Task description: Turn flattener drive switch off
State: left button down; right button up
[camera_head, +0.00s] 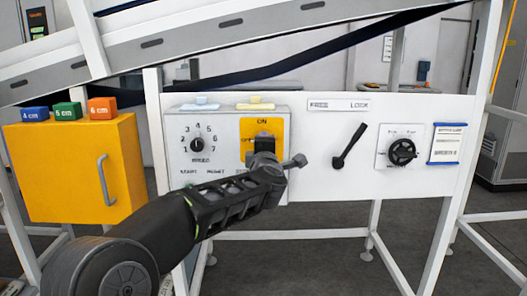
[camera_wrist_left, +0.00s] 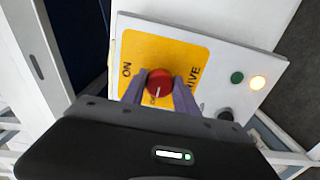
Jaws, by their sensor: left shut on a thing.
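The flattener drive switch is a red round knob (camera_wrist_left: 159,83) with a short white mark, on a yellow plate (camera_wrist_left: 185,52) lettered "ON" and "DRIVE". In the left wrist view, the two fingers of my left gripper (camera_wrist_left: 159,92) are shut on opposite sides of the knob. The white mark runs roughly up and down in that view, with "ON" to its left. In the head view, my left gripper (camera_head: 264,148) reaches the yellow plate (camera_head: 248,128) below its "ON" label and hides the knob. My right gripper is in neither view.
A green button (camera_wrist_left: 237,77), a lit yellow lamp (camera_wrist_left: 257,82) and a black knob (camera_wrist_left: 225,114) sit beside the plate. The panel also has a speed dial (camera_head: 197,145), a black lever (camera_head: 349,146) and a black rotary knob (camera_head: 402,151). A yellow cabinet (camera_head: 65,170) stands left.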

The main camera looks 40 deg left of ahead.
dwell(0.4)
pick_arm(q)
jog(key=c, duration=0.9)
grip_release()
jog(key=shift+c, duration=0.2)
jog(key=shift+s, duration=0.15)
jog(key=v, duration=0.7)
jog(key=shift+s+d, duration=0.2)
jog(key=shift+d, duration=0.05)
